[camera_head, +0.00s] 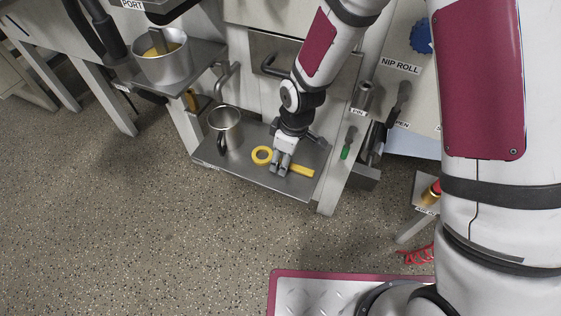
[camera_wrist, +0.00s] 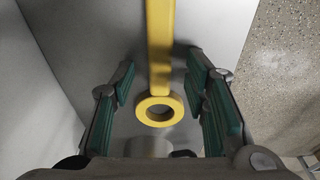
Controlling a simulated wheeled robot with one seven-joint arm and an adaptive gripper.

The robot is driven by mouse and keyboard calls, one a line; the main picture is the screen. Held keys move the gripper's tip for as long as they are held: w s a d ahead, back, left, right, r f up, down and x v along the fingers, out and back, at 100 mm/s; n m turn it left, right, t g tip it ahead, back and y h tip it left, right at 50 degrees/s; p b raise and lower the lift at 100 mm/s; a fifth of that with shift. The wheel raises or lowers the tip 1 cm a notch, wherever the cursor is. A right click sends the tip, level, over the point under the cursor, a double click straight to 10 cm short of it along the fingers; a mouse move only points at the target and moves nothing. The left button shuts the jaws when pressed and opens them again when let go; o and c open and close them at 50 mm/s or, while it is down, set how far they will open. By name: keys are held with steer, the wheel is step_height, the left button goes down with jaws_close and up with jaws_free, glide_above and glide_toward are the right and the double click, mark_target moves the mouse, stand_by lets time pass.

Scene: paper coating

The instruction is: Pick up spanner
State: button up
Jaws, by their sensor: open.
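The yellow spanner (camera_head: 303,171) lies flat on a grey metal shelf (camera_head: 240,174). Its ring end is to the left and its shaft runs right, partly hidden behind my gripper (camera_head: 279,170). In the wrist view the spanner (camera_wrist: 160,45) has its ring nearest my palm and its shaft running away from me. My gripper (camera_wrist: 161,66) is open over it, with a green-padded finger on each side. Gaps show between both pads and the spanner, and nothing is held. The height of the fingertips above the shelf is hard to tell.
A metal mug (camera_head: 225,127) stands on the shelf left of the spanner. A pot (camera_head: 162,62) sits on a higher shelf at the upper left. A machine panel with a bar handle (camera_head: 268,66) rises behind. A post with a green-handled tool (camera_head: 347,144) borders the right.

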steer(key=shift+f, duration=0.1)
jaws_close()
stand_by(0.3)
steer(key=shift+r, duration=0.4)
step_height(320, 180, up, 3)
steer(key=shift+r+p, duration=0.1)
steer(key=shift+p, duration=1)
steer(key=s+d+p, duration=0.2)
steer(key=s, duration=0.4)
steer(key=s+d+r+p, duration=0.1)
steer(key=s+d+p, duration=0.2)
steer(key=s, duration=0.3)
steer(key=shift+d+r+p, duration=0.25)
steer(key=shift+d+p, duration=0.05)
steer(key=shift+d, duration=0.05)
steer(key=s+p, duration=0.1)
steer(key=p, duration=0.2)
steer(key=shift+d+r+p, duration=0.1)
steer(key=shift+p, duration=0.25)
